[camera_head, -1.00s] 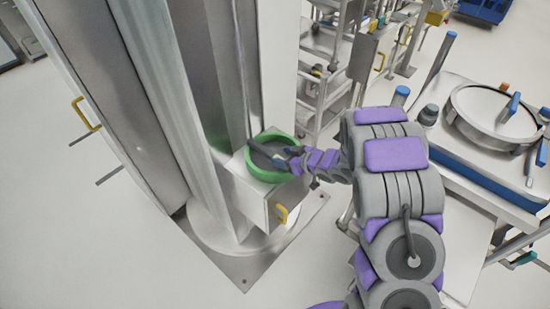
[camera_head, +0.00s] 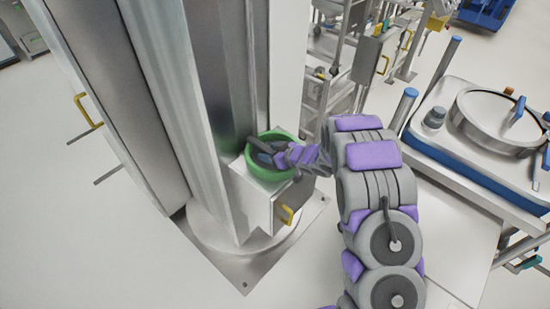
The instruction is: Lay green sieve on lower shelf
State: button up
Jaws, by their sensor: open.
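The green sieve (camera_head: 269,175) is a round green ring with a dark inside. It rests on top of a small metal box-like ledge (camera_head: 250,200) at the foot of the tall metal column. My gripper (camera_head: 258,148) is open and reaches over the sieve from the right, with its dark fingers above or inside the ring. Whether the fingers touch the sieve I cannot tell. My arm hides part of the sieve's right rim. A lower shelf cannot be made out for certain; metal shelving (camera_head: 327,95) stands behind.
The tall metal column (camera_head: 165,90) rises right beside the sieve. A yellow handle (camera_head: 287,213) sticks out of the ledge's front. A metal table with a round lidded vessel (camera_head: 490,118) stands to the right. The floor at the left and front is clear.

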jog(key=d, duration=0.2)
jog(key=shift+d, duration=0.4)
jog(key=c, duration=0.7)
jog(key=shift+a, duration=0.3)
jog(key=shift+c, duration=1.3)
jog(key=shift+a+f, duration=0.1)
jog(key=shift+a, duration=0.55)
grip_shut()
jog(key=shift+d+r, duration=0.3)
jog(key=shift+d, duration=0.2)
jog(key=r, duration=0.1)
jog(key=r+p, duration=0.1)
jog(key=r, duration=0.1)
jog(key=shift+s+d+r, duration=0.15)
jog(key=shift+s+r, duration=0.05)
jog(key=shift+s, duration=0.15)
jog(key=s+d+r+p, duration=0.1)
jog(key=s+d, duration=0.6)
jog(key=s, duration=0.5)
jog(key=shift+s+d+r, duration=0.15)
jog(key=shift+s+d, duration=0.25)
